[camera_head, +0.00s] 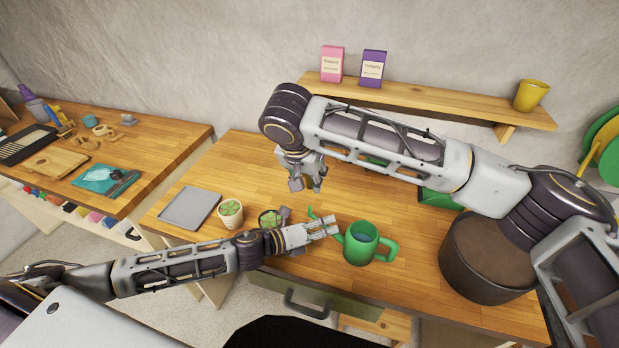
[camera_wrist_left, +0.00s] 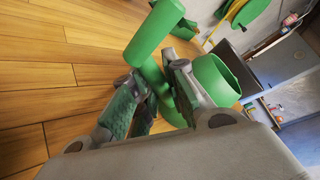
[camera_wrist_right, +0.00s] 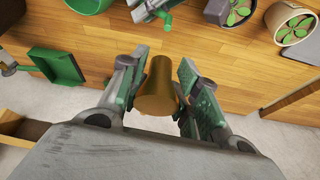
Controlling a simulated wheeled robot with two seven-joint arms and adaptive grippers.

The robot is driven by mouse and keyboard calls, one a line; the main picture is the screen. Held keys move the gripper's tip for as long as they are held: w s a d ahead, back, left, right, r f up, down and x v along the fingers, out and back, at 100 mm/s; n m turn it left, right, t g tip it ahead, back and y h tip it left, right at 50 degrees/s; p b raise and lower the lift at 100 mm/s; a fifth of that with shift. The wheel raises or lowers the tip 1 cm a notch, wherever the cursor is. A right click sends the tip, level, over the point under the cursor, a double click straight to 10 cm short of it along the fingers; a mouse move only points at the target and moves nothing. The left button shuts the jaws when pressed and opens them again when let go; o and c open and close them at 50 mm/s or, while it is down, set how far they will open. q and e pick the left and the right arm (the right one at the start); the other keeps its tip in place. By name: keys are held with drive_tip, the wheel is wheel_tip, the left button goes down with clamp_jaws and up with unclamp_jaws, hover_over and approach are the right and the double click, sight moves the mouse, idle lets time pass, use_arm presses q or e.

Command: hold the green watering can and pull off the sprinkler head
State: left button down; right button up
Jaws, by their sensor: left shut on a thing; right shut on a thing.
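The green watering can (camera_head: 361,246) stands upright near the table's front edge; its handle points right. My left gripper (camera_head: 333,226) is shut on a green part at the can's left side, apparently the spout. The left wrist view shows the can (camera_wrist_left: 213,82) close beside the fingers (camera_wrist_left: 152,100). My right gripper (camera_head: 307,181) is above the table, behind and left of the can. In the right wrist view its fingers (camera_wrist_right: 158,92) are shut on a brass-brown tapered piece, apparently the sprinkler head (camera_wrist_right: 155,80). That piece is apart from the can.
Two potted plants (camera_head: 230,214) and a grey tray (camera_head: 188,208) are left of the can. A large brown pot (camera_head: 490,275) stands at the right. A green scoop-like tray (camera_head: 437,198) lies partly behind my right arm. A wall shelf (camera_head: 440,104) holds packets and a yellow cup.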

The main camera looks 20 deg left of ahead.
use_arm(q)
drive_tip(key=shift+f, duration=0.1)
drive_tip(key=c, duration=1.3)
unclamp_jaws()
drive_tip(key=shift+c, duration=0.2)
drive_tip(key=shift+s+a, duration=0.15)
drive_tip(key=shift+a, duration=0.05)
drive_tip(key=shift+v, duration=5.65)
drive_tip(key=shift+s+a, duration=0.1)
